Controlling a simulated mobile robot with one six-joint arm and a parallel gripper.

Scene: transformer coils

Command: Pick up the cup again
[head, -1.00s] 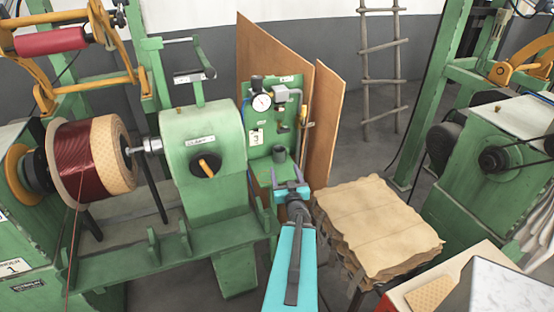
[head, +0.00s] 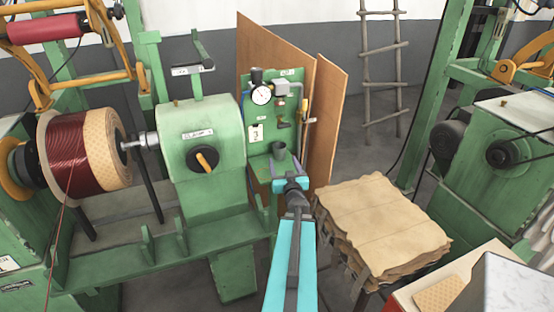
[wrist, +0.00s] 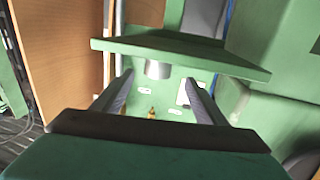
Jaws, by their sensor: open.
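My gripper (head: 290,184) is just in front of that shelf, below the cup in the head view. In the wrist view the scene looks upside down. Both fingers of my gripper (wrist: 159,80) are spread apart. A light grey cylinder at the shelf edge, which looks like the cup (wrist: 158,69), shows in the gap between them, and nothing is gripped.
The green shelf (wrist: 180,48) spans the wrist view close to the fingers. A gauge (head: 261,95) and valve fittings are above the cup. Brown boards (head: 326,125) stand behind and right. A green winding machine (head: 203,150) is left; stacked brown sheets (head: 385,225) are right.

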